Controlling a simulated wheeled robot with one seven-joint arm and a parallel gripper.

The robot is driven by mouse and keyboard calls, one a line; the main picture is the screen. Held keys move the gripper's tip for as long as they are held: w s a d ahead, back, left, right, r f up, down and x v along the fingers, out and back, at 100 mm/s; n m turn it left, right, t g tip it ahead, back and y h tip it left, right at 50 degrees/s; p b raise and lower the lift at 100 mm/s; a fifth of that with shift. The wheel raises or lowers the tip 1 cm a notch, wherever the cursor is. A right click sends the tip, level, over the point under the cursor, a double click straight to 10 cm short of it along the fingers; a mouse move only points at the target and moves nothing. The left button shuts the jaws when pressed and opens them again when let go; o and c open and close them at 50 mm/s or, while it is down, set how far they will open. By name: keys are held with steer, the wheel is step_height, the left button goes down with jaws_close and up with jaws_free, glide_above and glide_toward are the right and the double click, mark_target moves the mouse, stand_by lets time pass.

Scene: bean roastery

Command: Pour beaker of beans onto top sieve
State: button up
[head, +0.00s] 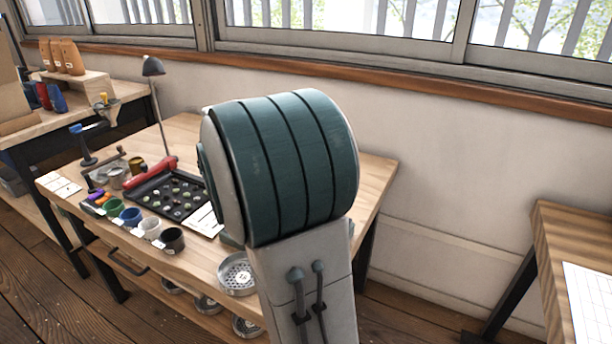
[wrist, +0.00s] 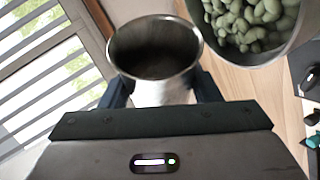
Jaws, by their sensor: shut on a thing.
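In the wrist view, my gripper (wrist: 163,92) is shut on a metal beaker (wrist: 155,58), one dark finger on each side. The beaker's mouth faces the camera, and its inside looks dark with no beans visible. Right beside its rim, at the upper right, is a round metal-walled vessel (wrist: 268,59) holding many pale green beans (wrist: 250,22); I cannot tell whether it is the top sieve. In the head view, a round perforated metal sieve (head: 238,273) sits at the table's front edge, partly covered. My gripper and the beaker are hidden in the head view.
The wooden table (head: 375,180) holds a dark tray (head: 150,190) of small green items, several coloured cups (head: 131,215), a red-handled tool (head: 150,168) and a lamp (head: 153,66). More sieves (head: 207,304) lie lower down. Another table (head: 560,240) stands at the right.

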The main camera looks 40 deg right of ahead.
steer(key=shift+w+r+p, duration=0.1)
steer(key=shift+p, duration=0.8)
steer(key=p, duration=0.2)
steer(key=shift+w+r+n+p, duration=0.1)
steer(key=shift+r+n+p, duration=0.1)
steer(key=shift+n+p, duration=0.15)
steer(key=n+p, duration=0.1)
steer(key=p, duration=0.4)
steer(key=r+g+y+p, duration=0.1)
steer(key=p, duration=0.4)
steer(key=shift+w+d+r+n+g+p, duration=0.1)
steer(key=shift+w+d+n+g+p, duration=0.1)
steer(key=shift+w+n+g+p, duration=0.15)
